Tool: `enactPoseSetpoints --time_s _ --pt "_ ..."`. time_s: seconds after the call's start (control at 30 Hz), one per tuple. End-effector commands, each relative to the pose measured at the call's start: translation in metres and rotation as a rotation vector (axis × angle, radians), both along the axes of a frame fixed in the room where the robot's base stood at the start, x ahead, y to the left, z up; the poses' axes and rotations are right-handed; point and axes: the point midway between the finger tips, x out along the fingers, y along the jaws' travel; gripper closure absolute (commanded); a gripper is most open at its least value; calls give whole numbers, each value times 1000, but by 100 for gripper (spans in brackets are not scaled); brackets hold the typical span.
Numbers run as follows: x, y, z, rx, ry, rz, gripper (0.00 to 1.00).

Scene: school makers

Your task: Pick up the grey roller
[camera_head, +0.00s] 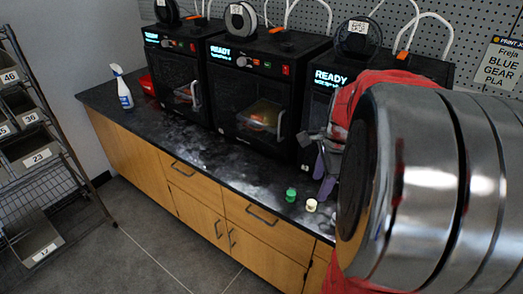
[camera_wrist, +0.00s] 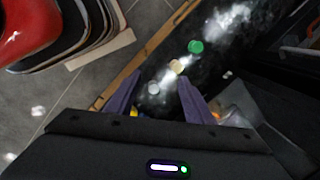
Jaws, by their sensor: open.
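The grey roller (camera_wrist: 153,88) shows in the wrist view as a small pale grey piece on the dark counter, in the picture between the two finger ends. It is not visible in the head view, where my arm covers part of the counter. My gripper (camera_wrist: 160,80) is open, with its purple fingers on either side of the roller in the wrist picture; I see no contact. In the head view my gripper (camera_head: 323,180) points down over the counter, right of a green roller (camera_head: 291,194) and a cream roller (camera_head: 311,205).
The dark counter (camera_head: 115,101) has wooden cabinets below. Several black printers (camera_head: 255,90) stand along its back. A spray bottle (camera_head: 122,88) stands at the far left end. In the wrist view, yellow and orange bits show near the finger bases, and a red-topped seat (camera_wrist: 28,30) is off the counter.

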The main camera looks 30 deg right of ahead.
Motion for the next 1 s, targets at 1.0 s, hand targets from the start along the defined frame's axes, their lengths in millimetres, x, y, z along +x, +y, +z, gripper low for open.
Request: enactPoseSetpoints --time_s 1.0 --pt "-42 -96 -70 157 55 -636 52"
